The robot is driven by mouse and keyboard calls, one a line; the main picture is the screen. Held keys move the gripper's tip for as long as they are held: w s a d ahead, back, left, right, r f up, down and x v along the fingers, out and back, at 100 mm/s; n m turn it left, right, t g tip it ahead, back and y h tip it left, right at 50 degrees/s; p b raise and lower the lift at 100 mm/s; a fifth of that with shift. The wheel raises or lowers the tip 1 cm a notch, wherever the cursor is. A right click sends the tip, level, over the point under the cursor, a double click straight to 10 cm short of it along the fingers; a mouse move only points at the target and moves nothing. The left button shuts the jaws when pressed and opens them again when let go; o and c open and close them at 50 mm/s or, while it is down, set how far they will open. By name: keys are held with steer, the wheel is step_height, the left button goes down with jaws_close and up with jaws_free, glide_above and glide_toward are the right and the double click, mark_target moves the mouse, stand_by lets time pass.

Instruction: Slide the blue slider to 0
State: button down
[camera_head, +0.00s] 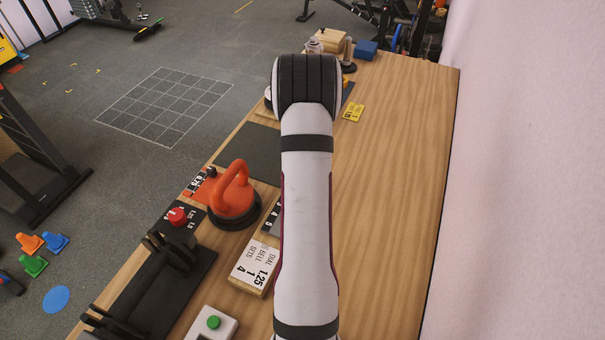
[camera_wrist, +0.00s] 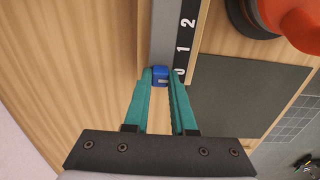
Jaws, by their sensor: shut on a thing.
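The blue slider (camera_wrist: 160,77) sits on a grey track (camera_wrist: 163,40) with a black number strip (camera_wrist: 185,40) along its right side in the wrist view. The strip shows 2, 1 and 0, and the slider is beside the 0 at the near end. My gripper (camera_wrist: 161,76) is shut on the slider, with one teal finger on each side of it. In the head view my arm hides the gripper and the slider. Part of the number strip (camera_head: 271,216) shows left of my arm.
A white number card block (camera_head: 253,268), a red button (camera_head: 178,217) and a green button (camera_head: 213,322) are nearby. A dark mat (camera_head: 248,150) lies behind. The table's right side is clear.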

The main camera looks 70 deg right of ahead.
steer(key=c, duration=0.7)
jaws_free()
steer(key=shift+d, duration=0.1)
steer(key=shift+r, duration=0.1)
step_height(320, 180, up, 16)
steer(key=shift+f, duration=0.15)
steer(key=w+a+r+n, duration=0.2)
steer(key=w+a, duration=0.2)
steer(key=a, duration=0.3)
steer(key=w+a+r+n, duration=0.1)
steer(key=w+a+r, duration=0.15)
steer(key=a, duration=0.45)
steer(key=a+n+y, duration=0.1)
steer(key=a+n, duration=0.3)
steer(key=a, duration=1.3)
steer(key=s+a+f+n, duration=0.1)
steer(key=s+a, duration=0.2)
steer(key=a, duration=0.1)
steer(key=s+a+f+n, duration=0.1)
steer(key=s+a+n, duration=0.1)
steer(key=s+a, duration=0.2)
steer(key=s+a+f+n, duration=0.2)
steer(key=s+a, duration=0.2)
steer(key=a, duration=0.2)
steer(key=shift+s+y, duration=0.25)
steer(key=shift+y, duration=0.15)
